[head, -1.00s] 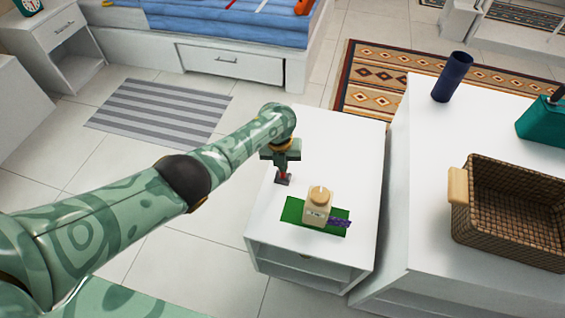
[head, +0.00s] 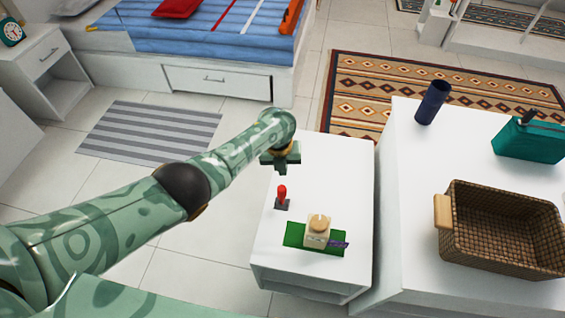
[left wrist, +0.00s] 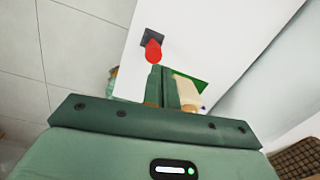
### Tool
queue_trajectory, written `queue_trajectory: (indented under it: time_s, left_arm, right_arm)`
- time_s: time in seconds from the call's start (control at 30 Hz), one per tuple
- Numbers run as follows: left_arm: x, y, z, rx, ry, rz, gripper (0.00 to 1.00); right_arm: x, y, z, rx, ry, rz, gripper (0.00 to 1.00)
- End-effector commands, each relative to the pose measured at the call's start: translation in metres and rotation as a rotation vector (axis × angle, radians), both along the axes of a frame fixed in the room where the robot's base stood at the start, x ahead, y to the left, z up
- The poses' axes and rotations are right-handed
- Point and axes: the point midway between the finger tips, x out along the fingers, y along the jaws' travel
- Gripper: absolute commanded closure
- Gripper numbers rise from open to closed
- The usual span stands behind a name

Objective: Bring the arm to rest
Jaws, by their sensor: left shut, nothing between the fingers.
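My left arm reaches in from the left in the head view. Its gripper (head: 281,168) is shut and empty, above the far part of the white cabinet top (head: 340,180). A red knob or lever on a small dark base (head: 282,194) stands on that top, just nearer than the gripper and apart from it. In the left wrist view the shut fingers (left wrist: 164,78) point toward the red piece (left wrist: 153,50). The right gripper is not in view.
A cream bottle (head: 318,230) stands on a green mat (head: 295,234) on the cabinet, with a purple sprig (head: 338,245) beside it. To the right, a higher white surface holds a wicker basket (head: 500,235), a dark blue cylinder (head: 432,103) and a teal bag (head: 530,140).

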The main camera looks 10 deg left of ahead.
Motion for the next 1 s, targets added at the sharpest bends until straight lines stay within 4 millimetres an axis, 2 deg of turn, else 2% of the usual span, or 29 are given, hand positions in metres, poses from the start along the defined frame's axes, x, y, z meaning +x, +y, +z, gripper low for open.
queue_trajectory:
  time_s: [0.23,0.33,0.47,0.57,0.67,0.8,1.0]
  left_arm:
    - [-0.001,0.0,0.0,-0.001,0.001,0.001,1.0]
    - [-0.008,-0.004,-0.007,-0.011,-0.002,0.042,1.0]
    - [-0.039,-0.012,-0.025,-0.053,-0.024,0.244,1.0]
    - [-0.074,-0.007,-0.035,-0.098,-0.063,0.53,1.0]
    - [-0.113,0.018,-0.031,-0.144,-0.124,0.878,1.0]
    - [-0.163,0.068,-0.006,-0.204,-0.233,1.33,1.0]
    - [-0.213,0.126,0.037,-0.278,-0.376,1.735,1.0]
  right_arm:
    - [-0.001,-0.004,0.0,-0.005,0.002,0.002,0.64]
    - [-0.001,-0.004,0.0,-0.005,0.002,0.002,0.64]
    - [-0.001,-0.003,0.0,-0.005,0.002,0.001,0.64]
    - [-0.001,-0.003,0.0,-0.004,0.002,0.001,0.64]
    - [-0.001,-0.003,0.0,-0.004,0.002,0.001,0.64]
    - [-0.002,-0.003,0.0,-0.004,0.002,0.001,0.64]
    - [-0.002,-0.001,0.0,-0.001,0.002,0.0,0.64]
